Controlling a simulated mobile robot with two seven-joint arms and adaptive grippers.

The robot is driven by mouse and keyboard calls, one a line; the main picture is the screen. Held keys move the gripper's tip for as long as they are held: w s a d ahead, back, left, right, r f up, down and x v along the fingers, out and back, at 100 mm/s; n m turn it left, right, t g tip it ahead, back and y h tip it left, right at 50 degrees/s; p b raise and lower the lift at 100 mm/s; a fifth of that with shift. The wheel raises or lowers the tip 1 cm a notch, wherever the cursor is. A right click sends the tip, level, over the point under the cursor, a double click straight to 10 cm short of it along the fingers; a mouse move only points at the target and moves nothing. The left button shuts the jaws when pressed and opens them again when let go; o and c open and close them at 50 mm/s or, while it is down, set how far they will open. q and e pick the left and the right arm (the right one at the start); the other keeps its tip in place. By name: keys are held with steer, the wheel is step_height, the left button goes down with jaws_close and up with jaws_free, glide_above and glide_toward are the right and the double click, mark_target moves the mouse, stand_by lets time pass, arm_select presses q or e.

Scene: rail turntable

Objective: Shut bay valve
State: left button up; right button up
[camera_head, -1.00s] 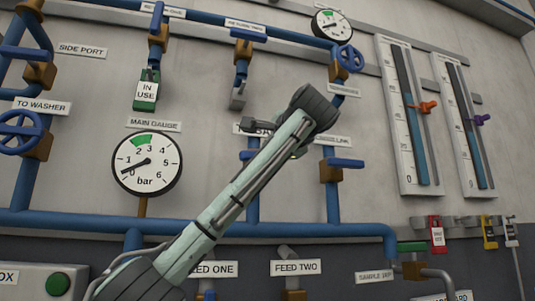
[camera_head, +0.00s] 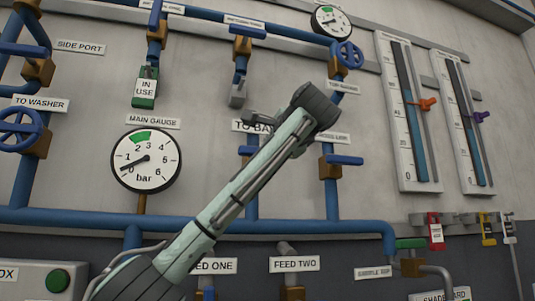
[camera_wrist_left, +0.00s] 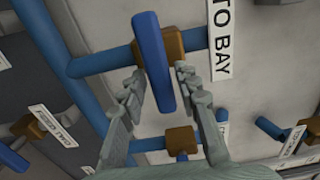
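The bay valve is a blue lever (camera_wrist_left: 152,62) on a brass body (camera_wrist_left: 172,47), beside the "TO BAY" label (camera_wrist_left: 220,38) in the left wrist view. The lever lies across its blue pipe. My left gripper (camera_wrist_left: 158,85) is open, with one finger on each side of the lever and gaps visible. In the head view my left gripper (camera_head: 262,119) is in front of the "TO BAY" label (camera_head: 243,126). The lever (camera_head: 247,151) shows partly behind my arm there. My right gripper is in neither view.
Another blue-lever valve (camera_head: 345,160) stands close on the right. A lever with a green "IN USE" tag (camera_head: 146,88) and the main gauge (camera_head: 147,160) are on the left. A blue pipe (camera_head: 310,228) runs below.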

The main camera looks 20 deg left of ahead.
arm_select(q)
steer(key=shift+o, duration=0.2)
steer(key=v, duration=1.2)
stand_by(0.4)
